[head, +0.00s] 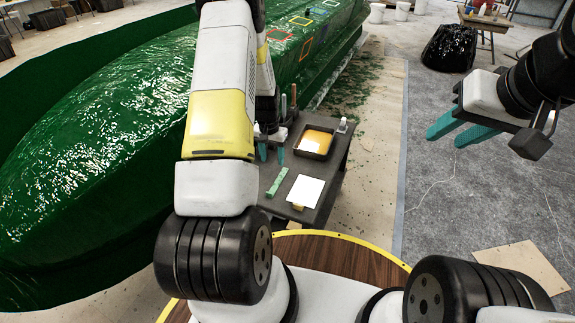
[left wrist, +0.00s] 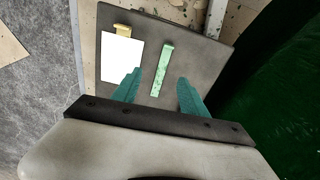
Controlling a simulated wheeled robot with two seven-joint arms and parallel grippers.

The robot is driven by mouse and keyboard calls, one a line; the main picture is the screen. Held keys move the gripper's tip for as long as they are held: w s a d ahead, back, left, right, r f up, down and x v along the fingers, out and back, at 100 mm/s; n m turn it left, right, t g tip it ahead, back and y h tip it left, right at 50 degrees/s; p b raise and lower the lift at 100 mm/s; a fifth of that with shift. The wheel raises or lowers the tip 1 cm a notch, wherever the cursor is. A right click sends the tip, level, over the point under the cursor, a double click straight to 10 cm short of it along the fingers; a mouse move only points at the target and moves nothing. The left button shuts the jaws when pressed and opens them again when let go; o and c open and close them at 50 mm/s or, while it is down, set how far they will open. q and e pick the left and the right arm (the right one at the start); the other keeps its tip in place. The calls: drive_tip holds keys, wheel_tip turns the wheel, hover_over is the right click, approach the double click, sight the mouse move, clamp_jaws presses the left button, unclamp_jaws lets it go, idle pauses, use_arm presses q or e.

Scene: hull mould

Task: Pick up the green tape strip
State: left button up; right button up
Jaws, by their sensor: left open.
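The green tape strip (head: 277,182) lies flat on the dark side table (head: 319,208), to the left of a white sheet. In the left wrist view the strip (left wrist: 161,69) lies lengthwise between and beyond the fingertips. My left gripper (head: 270,153) is above the table, partly hidden by my own arm. In the left wrist view this gripper (left wrist: 158,77) is open and empty, its teal fingers on either side of the strip's line. My right gripper (head: 455,133) is off to the right over the floor, its two teal fingers apart with nothing between them.
A white sheet (head: 306,190) with a wooden-edged tool lies beside the strip. A tray of yellow-orange material (head: 315,141) stands at the table's back. The green hull mould (head: 110,130) fills the left side. A black bag (head: 450,47) stands farther back on the floor.

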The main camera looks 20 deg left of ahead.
use_arm(q)
approach(276, 186)
drive_tip(key=shift+g, duration=0.4)
drive_tip(key=s+f, duration=0.3)
drive_tip(key=f, duration=0.1)
drive_tip(key=s+f, duration=0.2)
drive_tip(key=f, duration=0.1)
drive_tip(key=shift+s+a, duration=0.3)
clamp_jaws()
